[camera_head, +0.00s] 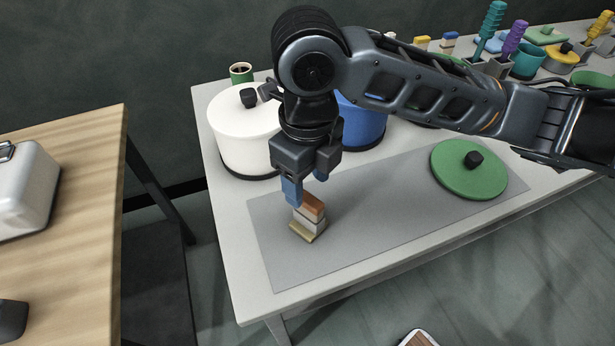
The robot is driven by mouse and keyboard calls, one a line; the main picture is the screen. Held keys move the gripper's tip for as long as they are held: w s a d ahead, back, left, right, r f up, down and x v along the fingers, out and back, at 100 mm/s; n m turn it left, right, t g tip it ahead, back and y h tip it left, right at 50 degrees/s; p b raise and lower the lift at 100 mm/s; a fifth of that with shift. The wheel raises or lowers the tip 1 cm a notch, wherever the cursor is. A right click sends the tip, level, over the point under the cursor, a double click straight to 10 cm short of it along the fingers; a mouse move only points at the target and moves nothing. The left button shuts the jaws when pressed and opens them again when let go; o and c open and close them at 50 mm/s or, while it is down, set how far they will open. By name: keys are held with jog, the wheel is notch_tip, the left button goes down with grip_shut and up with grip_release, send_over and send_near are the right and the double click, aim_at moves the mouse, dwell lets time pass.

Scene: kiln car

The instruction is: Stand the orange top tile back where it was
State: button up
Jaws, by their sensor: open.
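The orange tile (311,207) is the top piece of a small stack on the grey mat (365,225). Under it is a pale grey-white piece (306,223), and a yellowish piece (303,236) is at the bottom. My gripper (307,189) points down just above and behind the stack, its fingers apart with nothing seen between them. One blue finger shows at the left; the other is partly hidden by the gripper body. I cannot tell whether a finger touches the orange tile.
A white pot (240,140) with a black knob stands close behind my gripper, and a blue pot (362,122) is partly hidden by my arm. A green lid (468,172) lies at the mat's right. The mat between stack and lid is clear. Several utensils and containers crowd the back right.

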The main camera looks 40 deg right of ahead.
jog(key=shift+r+p, duration=0.75)
jog(key=shift+r, duration=0.55)
jog(key=shift+r, duration=0.1)
notch_tip(320, 180, up, 8)
jog(key=shift+f, duration=0.2)
jog(key=shift+a, duration=0.1)
